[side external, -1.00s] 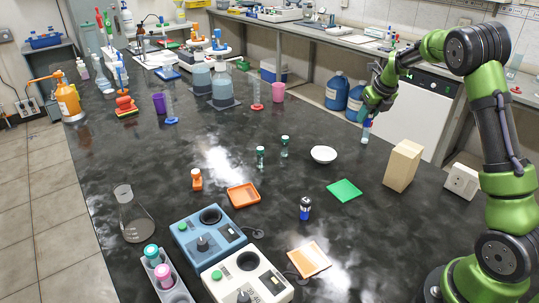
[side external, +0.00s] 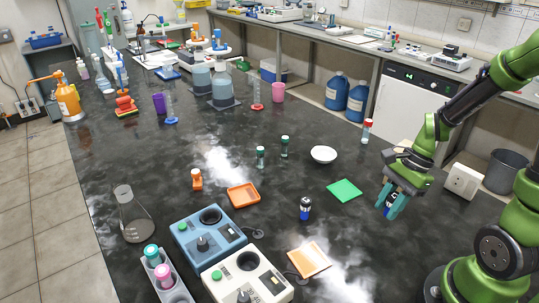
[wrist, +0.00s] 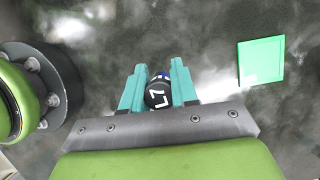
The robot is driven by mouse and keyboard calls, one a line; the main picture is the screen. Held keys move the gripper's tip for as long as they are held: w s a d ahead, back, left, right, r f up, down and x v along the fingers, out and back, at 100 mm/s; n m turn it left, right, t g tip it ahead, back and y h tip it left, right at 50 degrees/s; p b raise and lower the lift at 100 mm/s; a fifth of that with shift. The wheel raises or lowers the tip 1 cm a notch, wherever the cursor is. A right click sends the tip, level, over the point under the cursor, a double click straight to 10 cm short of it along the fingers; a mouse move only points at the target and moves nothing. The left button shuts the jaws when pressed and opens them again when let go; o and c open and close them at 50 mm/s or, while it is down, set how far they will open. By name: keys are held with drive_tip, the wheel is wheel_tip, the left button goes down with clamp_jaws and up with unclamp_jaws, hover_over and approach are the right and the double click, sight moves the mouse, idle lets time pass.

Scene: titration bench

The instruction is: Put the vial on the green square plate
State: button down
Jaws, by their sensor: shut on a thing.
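My gripper (side external: 393,200) is shut on a small vial (side external: 391,201) with a dark cap and some blue, held between its teal fingers. In the wrist view the fingers close on the vial's black top (wrist: 157,94), marked "L7". The green square plate (side external: 345,190) lies flat and empty on the dark bench, left of my gripper and apart from it. It also shows in the wrist view (wrist: 261,61), to the right of the fingers. The lower part of the held vial is mostly hidden.
A similar dark-and-blue vial (side external: 305,208) stands left of the plate. A red-capped tube (side external: 367,129) and a white bowl (side external: 323,154) stand behind. Two green-capped vials (side external: 261,157) (side external: 284,147) stand further left. A tan box is mostly hidden behind my arm.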

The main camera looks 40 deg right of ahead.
drive_tip(key=shift+w+d, duration=0.1)
drive_tip(key=shift+w, duration=0.3)
drive_tip(key=w+d, duration=0.1)
drive_tip(key=w, duration=0.3)
drive_tip(key=w+d+f, duration=0.1)
drive_tip(key=w, duration=0.4)
drive_tip(key=w+d, duration=0.1)
drive_tip(key=w, duration=0.4)
drive_tip(key=shift+w+d+f, duration=0.15)
drive_tip(key=shift+d+f, duration=0.05)
drive_tip(key=shift+d, duration=0.05)
drive_tip(key=shift+w+f, duration=0.15)
drive_tip(key=shift+f, duration=0.75)
drive_tip(key=shift+w+f, duration=0.1)
drive_tip(key=shift+f, duration=0.75)
drive_tip(key=shift+f, duration=0.15)
drive_tip(key=c, duration=0.9)
unclamp_jaws()
drive_tip(key=shift+o, duration=0.2)
